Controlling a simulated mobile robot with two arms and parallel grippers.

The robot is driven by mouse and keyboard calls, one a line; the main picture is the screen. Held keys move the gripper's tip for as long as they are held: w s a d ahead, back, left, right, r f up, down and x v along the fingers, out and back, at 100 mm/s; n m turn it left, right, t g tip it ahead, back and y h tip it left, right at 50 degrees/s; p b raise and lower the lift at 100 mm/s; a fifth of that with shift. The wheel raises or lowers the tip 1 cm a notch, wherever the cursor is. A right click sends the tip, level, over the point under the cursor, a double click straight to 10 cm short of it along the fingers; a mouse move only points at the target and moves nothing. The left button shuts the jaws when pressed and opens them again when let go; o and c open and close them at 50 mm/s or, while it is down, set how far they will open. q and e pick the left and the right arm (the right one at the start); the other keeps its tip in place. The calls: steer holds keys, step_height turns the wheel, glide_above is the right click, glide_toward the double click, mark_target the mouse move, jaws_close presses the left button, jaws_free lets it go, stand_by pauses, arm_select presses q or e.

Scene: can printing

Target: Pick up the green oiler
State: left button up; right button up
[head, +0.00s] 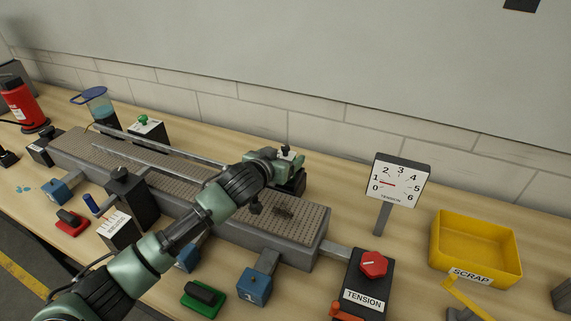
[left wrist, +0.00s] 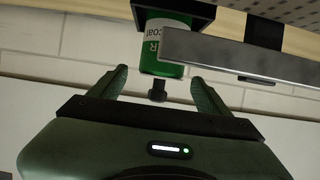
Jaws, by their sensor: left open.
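In the left wrist view, a green can (left wrist: 162,68) with a white label and a dark nozzle hangs down from the top of the picture, against a black block; it looks like the green oiler. My left gripper (left wrist: 158,80) is open, its two fingers on either side of the nozzle in the picture, with nothing between them touching. A metal rail (left wrist: 215,55) covers part of the can's right side. In the head view my left gripper (head: 277,163) is over the far edge of the conveyor and hides most of the can. My right gripper is out of view.
The long conveyor (head: 265,228) lies under my left arm, its rail (head: 165,145) along the far side. A green-knobbed black box (head: 148,130) stands beyond it. A tension dial (head: 400,182), a red-knobbed box (head: 372,265) and a yellow scrap bin (head: 475,262) stand at the right.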

arm_select(q)
steer(key=shift+x, duration=1.1)
steer(key=c, duration=1.7)
steer(key=shift+r, duration=0.15)
